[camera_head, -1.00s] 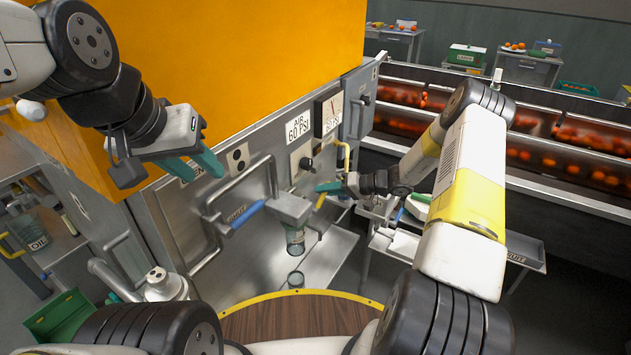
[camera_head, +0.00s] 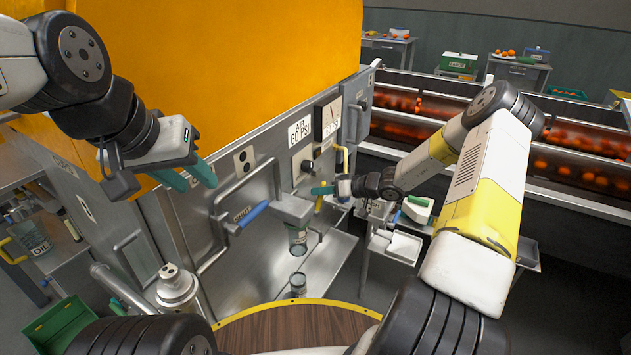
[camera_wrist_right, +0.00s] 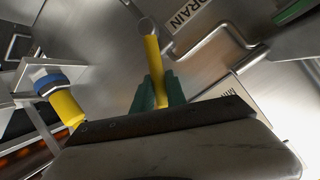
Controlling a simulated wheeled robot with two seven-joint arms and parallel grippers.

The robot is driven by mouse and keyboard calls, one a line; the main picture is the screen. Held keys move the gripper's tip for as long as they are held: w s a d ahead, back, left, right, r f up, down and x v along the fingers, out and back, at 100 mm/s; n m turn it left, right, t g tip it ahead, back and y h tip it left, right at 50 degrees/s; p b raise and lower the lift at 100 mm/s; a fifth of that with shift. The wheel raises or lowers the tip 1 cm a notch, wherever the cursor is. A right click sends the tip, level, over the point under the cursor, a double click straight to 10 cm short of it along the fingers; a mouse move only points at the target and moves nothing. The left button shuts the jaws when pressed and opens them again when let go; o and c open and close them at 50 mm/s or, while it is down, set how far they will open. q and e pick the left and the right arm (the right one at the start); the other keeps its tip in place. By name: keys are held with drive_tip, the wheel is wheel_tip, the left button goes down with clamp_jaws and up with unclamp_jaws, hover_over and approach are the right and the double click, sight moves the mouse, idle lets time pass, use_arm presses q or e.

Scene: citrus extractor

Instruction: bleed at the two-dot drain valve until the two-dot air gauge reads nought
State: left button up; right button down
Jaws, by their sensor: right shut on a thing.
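My right gripper (camera_head: 326,190) is shut on a yellow lever (camera_wrist_right: 152,52) at the steel panel. In the right wrist view, its green fingers (camera_wrist_right: 157,93) stand on either side of the lever, beside a DRAIN label (camera_wrist_right: 190,14). An air gauge (camera_head: 327,118) with a pale face and dark needle sits high on the panel beside an "AIR 60 PSI" sign (camera_head: 300,130); its reading is too small to tell. A two-dot plate (camera_head: 243,161) is on the panel to the left. My left gripper (camera_head: 190,177) is open and empty in front of the panel's left part.
A blue-handled bar (camera_head: 252,213) juts from the steel door. A two-dotted metal post (camera_head: 175,284) rises at lower left. A small side table (camera_head: 396,245) stands right of the panel, below my right forearm.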

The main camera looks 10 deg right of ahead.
drive_tip(key=shift+f, duration=0.1)
drive_tip(key=c, duration=1.3)
unclamp_jaws()
drive_tip(key=shift+c, duration=0.2)
drive_tip(key=v, duration=0.8)
